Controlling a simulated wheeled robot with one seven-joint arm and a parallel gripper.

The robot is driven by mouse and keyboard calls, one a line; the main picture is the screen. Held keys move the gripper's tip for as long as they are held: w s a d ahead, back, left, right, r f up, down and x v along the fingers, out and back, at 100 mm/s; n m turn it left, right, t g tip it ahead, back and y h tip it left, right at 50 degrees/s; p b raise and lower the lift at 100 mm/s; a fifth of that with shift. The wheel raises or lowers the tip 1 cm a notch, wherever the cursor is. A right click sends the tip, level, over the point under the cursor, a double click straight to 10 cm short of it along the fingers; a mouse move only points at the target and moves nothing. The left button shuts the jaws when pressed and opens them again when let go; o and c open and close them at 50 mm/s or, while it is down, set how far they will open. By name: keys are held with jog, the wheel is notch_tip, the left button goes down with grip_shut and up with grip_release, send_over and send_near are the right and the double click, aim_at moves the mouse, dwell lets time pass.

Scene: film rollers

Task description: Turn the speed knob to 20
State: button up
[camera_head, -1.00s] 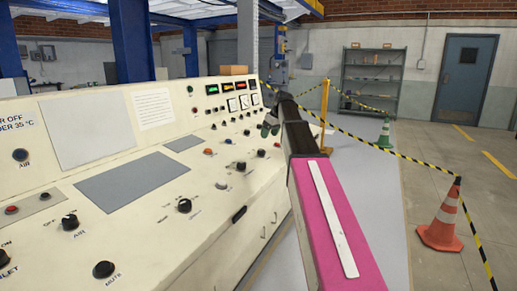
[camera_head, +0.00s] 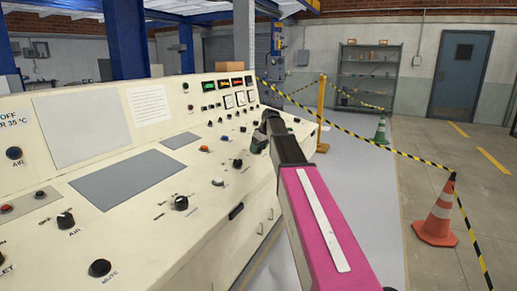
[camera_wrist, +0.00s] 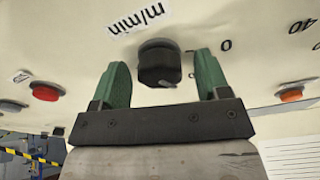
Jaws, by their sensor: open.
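A black knob (camera_wrist: 159,65) with a grey base sits on the cream control panel beside a white "m/min" label (camera_wrist: 140,17). The numbers 0 and 40 are printed to its right in the wrist view. My gripper (camera_wrist: 162,80) has two green fingers, spread apart on either side of the knob, with gaps showing. I cannot tell how deep the knob lies between them. In the head view my gripper (camera_head: 258,142) is over the right part of the console (camera_head: 150,225), and the knob in front of it cannot be made out there. The knob's pointer is not clear.
A red button (camera_wrist: 45,92) and an orange button (camera_wrist: 290,94) flank the knob in the wrist view. Several other knobs, such as one black knob (camera_head: 181,203), stand on the console. Striped tape and an orange cone (camera_head: 437,215) stand right of the open grey floor.

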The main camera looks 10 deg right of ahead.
jog(key=c, duration=0.9)
jog(key=shift+m, duration=0.3)
jog(key=m, duration=0.4)
jog(key=shift+m+t+h, duration=0.3)
jog(key=shift+h, duration=0.1)
jog(key=shift+m+h, duration=0.4)
jog(key=shift+m, duration=1.9)
jog(key=o, duration=0.9)
